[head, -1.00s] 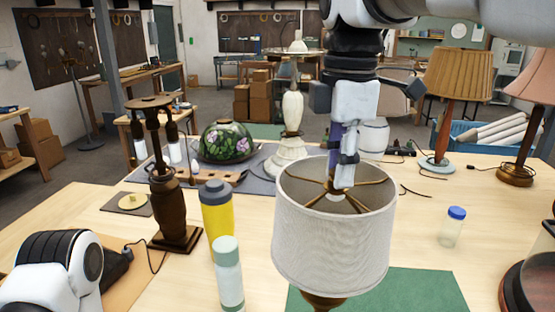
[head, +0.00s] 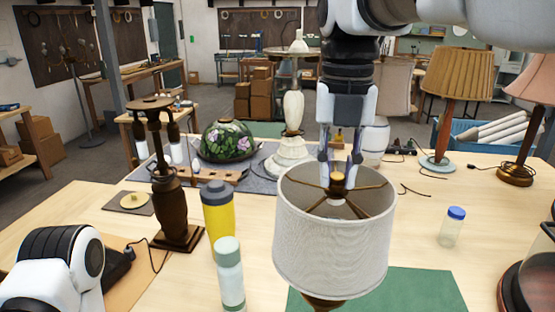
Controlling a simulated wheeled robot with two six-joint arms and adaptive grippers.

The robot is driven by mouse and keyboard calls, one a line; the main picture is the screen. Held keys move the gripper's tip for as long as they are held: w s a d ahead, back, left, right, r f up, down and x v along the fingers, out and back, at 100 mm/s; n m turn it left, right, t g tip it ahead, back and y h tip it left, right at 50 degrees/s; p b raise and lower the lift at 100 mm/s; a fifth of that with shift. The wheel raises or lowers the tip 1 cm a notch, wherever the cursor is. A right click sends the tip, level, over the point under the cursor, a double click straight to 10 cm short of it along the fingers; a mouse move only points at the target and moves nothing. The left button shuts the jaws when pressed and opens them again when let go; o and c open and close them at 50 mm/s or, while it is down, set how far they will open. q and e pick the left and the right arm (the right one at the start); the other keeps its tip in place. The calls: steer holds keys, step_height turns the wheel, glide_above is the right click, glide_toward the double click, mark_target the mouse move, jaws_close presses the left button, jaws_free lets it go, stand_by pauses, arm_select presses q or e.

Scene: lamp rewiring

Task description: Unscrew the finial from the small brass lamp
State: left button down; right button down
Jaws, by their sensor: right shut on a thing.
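The small brass lamp stands on the green mat (head: 425,290), with a pale drum shade (head: 330,240) open at the top. Brass spokes meet at the shade's centre, where a small brass finial (head: 337,180) shows. My right gripper (head: 338,172) points straight down over the shade. Its two fingers are on the left and right of the finial and shut on it. Only a little of the lamp's brass base (head: 323,302) shows below the shade. A white and black part of my left arm is at the lower left; its gripper is not in view.
A yellow bottle (head: 219,219) and a pale bottle (head: 229,275) stand close left of the shade. A dark wooden lamp (head: 168,200) is farther left. A blue-capped jar (head: 452,228) stands right, with bare table around it.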

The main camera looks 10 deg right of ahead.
steer(key=c, duration=0.9)
jaws_free()
steer(key=shift+w, duration=0.2)
